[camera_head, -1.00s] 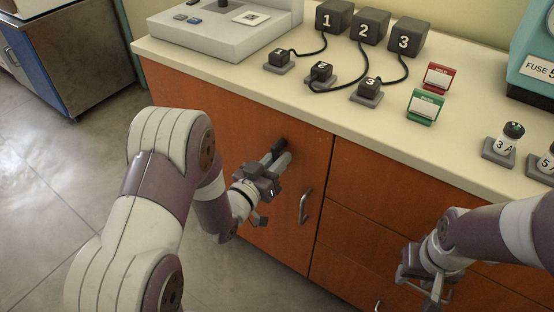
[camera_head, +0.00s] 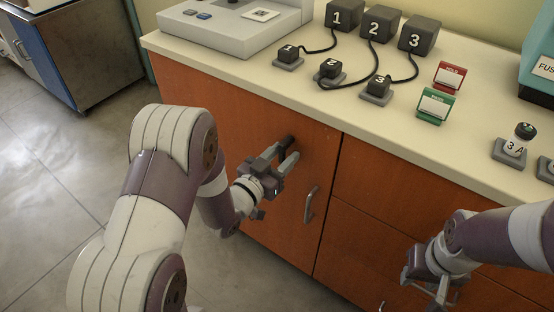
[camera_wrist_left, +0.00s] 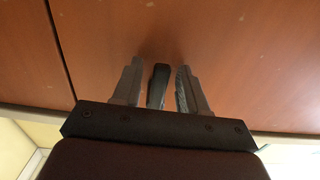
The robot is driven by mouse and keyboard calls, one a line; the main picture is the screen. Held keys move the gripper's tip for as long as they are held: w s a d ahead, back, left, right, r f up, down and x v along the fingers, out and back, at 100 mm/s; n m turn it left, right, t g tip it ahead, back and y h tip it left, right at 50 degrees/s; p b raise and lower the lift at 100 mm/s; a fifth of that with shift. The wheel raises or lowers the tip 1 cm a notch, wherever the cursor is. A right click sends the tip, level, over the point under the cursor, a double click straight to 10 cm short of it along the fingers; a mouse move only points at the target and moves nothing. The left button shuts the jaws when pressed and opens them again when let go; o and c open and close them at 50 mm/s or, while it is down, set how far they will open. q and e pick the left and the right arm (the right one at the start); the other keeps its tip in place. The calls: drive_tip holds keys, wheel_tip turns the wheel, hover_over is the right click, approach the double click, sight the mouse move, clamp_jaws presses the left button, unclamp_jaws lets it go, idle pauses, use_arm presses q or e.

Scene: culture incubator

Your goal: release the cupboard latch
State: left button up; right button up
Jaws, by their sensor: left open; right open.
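The cupboard latch is a small dark bar (camera_head: 286,142) on the orange-brown door (camera_head: 235,120), near its top edge. In the left wrist view the dark latch (camera_wrist_left: 157,84) stands between my two grey fingers, with a gap on each side. My left gripper (camera_head: 279,158) is open at the door, its fingers either side of the latch; it also shows in the left wrist view (camera_wrist_left: 158,88). The wrist partly hides the latch's near end. My right gripper (camera_head: 432,291) is open and empty in front of the drawers at the lower right.
A metal door handle (camera_head: 310,204) is just right of my left gripper. The cupboard door looks closed. The counter (camera_head: 285,88) above holds numbered dark blocks (camera_head: 380,22) with cables, a red sign (camera_head: 449,75) and a green sign (camera_head: 435,105). Floor is clear at the left.

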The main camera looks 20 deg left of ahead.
use_arm(q)
drive_tip(key=p+v, duration=0.2)
drive_tip(key=v, duration=1)
drive_tip(key=shift+s, duration=0.3)
drive_tip(key=shift+a, duration=0.1)
